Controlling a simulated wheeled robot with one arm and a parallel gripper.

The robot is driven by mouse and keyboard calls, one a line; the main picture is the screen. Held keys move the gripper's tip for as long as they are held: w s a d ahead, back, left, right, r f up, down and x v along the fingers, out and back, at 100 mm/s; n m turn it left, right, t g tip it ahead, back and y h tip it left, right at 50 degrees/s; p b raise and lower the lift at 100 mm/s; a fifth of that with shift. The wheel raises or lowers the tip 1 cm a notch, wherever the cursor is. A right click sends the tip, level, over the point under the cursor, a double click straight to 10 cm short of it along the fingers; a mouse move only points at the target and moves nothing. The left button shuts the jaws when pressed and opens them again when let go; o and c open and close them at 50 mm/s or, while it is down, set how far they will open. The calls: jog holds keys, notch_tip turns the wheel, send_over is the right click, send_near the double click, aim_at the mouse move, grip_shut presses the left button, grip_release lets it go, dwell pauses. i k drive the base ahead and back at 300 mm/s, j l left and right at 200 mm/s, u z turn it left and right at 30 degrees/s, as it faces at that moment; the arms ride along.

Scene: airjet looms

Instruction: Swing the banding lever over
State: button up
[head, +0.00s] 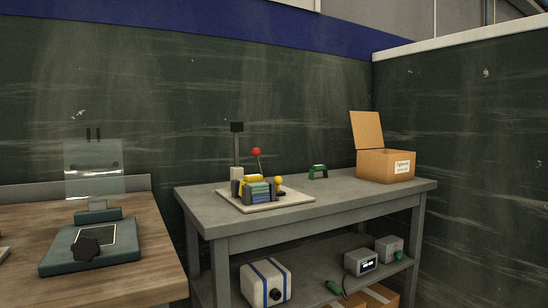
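A small banding fixture stands on a pale base plate (292,200) on the grey table. A lever with a red ball knob (256,152) rises from it, nearly upright and leaning slightly left. A shorter lever with a yellow ball knob (279,181) is at its right side. I cannot tell which one is the banding lever. A stack of teal and yellow pieces (258,190) sits between the fixture's dark side blocks. A dark post (237,145) with a square head stands behind it. My gripper is not in view.
The grey table (345,200) has an open cardboard box (386,165) and a green item (318,172). Its lower shelf holds a striped white box (265,282) and devices. A wooden bench (145,245) at left carries a teal device with a clear panel (95,170).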

aim_at(256, 152)
jog(key=i+l, duration=0.55)
jog(key=l, duration=0.2)
jog(key=i+l+u, duration=0.1)
jog(key=i+l, duration=0.2)
jog(key=l, duration=0.1)
